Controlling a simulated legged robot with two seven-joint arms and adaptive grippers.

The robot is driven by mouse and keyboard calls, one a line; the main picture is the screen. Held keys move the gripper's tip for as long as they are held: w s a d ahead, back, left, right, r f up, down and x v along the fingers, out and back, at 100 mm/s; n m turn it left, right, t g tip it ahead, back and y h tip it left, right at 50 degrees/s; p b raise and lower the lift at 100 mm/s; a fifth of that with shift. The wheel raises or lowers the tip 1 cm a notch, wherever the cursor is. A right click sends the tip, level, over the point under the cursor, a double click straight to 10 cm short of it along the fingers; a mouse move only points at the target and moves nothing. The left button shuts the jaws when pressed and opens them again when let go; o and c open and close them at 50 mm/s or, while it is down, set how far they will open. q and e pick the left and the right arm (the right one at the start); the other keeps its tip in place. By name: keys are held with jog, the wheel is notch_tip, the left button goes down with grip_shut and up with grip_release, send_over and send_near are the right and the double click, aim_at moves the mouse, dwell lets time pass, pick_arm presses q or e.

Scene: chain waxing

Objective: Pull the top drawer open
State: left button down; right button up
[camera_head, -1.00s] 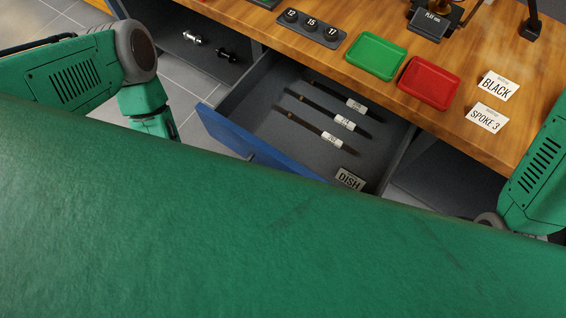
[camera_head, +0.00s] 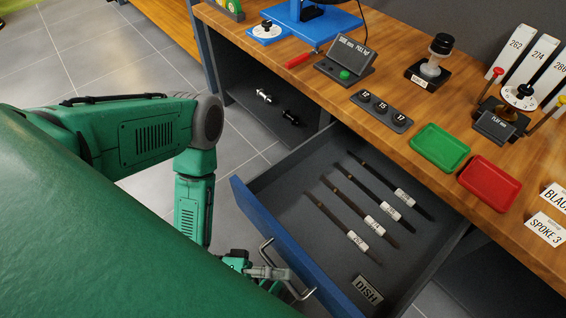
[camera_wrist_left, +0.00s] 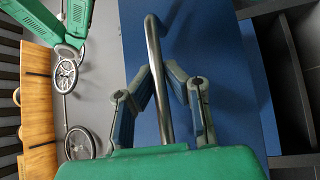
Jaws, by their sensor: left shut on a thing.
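The top drawer (camera_head: 275,184) is open, its grey inside showing below the bench top and its blue front (camera_head: 318,275) facing me. In the head view my left gripper (camera_head: 272,272) is at the metal bar handle (camera_head: 302,295) on that front. In the left wrist view the gripper (camera_wrist_left: 158,88) has its two fingers closed on either side of the handle bar (camera_wrist_left: 153,42), against the blue drawer front (camera_wrist_left: 215,60). My right gripper is not in view.
Several thin labelled rods (camera_head: 345,203) and a DISH label (camera_head: 367,290) lie in the drawer. Green (camera_head: 440,148) and red (camera_head: 490,184) trays stand on the bench (camera_head: 402,130). Small dumbbell-shaped parts (camera_head: 264,96) lie on a shelf to the left. Grey tiled floor (camera_head: 95,50) is clear left of the bench.

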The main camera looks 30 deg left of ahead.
pick_arm(q)
jog(key=c, duration=1.6)
grip_release()
jog(key=shift+f, duration=0.25)
jog(key=shift+r, duration=0.1)
jog(key=v, duration=1.2)
